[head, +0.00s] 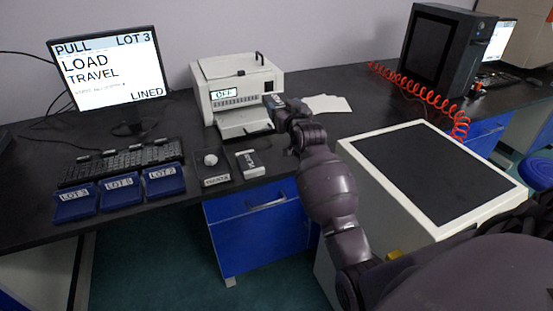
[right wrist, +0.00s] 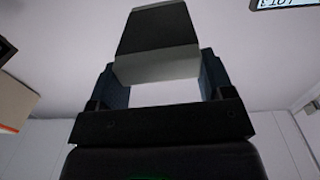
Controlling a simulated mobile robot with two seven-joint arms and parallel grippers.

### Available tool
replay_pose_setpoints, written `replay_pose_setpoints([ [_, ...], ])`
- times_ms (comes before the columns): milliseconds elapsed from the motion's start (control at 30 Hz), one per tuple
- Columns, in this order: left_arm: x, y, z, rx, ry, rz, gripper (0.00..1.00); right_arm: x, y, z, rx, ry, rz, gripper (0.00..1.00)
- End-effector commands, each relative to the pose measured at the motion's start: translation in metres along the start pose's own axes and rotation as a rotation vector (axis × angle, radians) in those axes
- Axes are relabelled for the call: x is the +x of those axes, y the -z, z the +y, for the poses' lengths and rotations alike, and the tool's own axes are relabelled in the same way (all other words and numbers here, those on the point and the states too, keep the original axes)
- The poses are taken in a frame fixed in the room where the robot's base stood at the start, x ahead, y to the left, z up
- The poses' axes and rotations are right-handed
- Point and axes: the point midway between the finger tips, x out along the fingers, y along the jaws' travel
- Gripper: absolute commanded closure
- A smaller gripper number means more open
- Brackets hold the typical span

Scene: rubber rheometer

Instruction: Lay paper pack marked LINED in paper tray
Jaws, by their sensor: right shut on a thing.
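My right gripper (head: 272,103) is in front of the right side of the white printer-like machine (head: 238,82), above its low front tray (head: 245,128). In the right wrist view the gripper (right wrist: 165,85) is shut on a small pack (right wrist: 158,35), dark on its broad side and pale grey at the end. No label on it can be read. A similar dark and white pack (head: 250,163) lies on the bench in front of the machine; its lettering is too small to read surely. The monitor (head: 108,75) shows LOAD and LINED. My left gripper is not in view.
White sheets (head: 326,104) lie right of the machine. A coiled red hose (head: 458,122) and a black-topped white unit (head: 430,165) are at the right.

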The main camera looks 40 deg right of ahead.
Motion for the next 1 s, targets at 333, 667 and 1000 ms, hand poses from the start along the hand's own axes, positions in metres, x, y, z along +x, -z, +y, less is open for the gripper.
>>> replay_pose_setpoints([
  [333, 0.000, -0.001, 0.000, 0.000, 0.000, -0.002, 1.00, 0.001, -0.004, -0.002, -0.001, 0.008, 0.003, 0.53],
  [667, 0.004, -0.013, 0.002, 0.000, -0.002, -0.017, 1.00, 0.001, -0.053, -0.002, -0.002, 0.007, -0.005, 0.53],
  [1000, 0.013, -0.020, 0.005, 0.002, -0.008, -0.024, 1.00, 0.001, -0.127, -0.002, -0.003, 0.008, -0.006, 0.53],
])
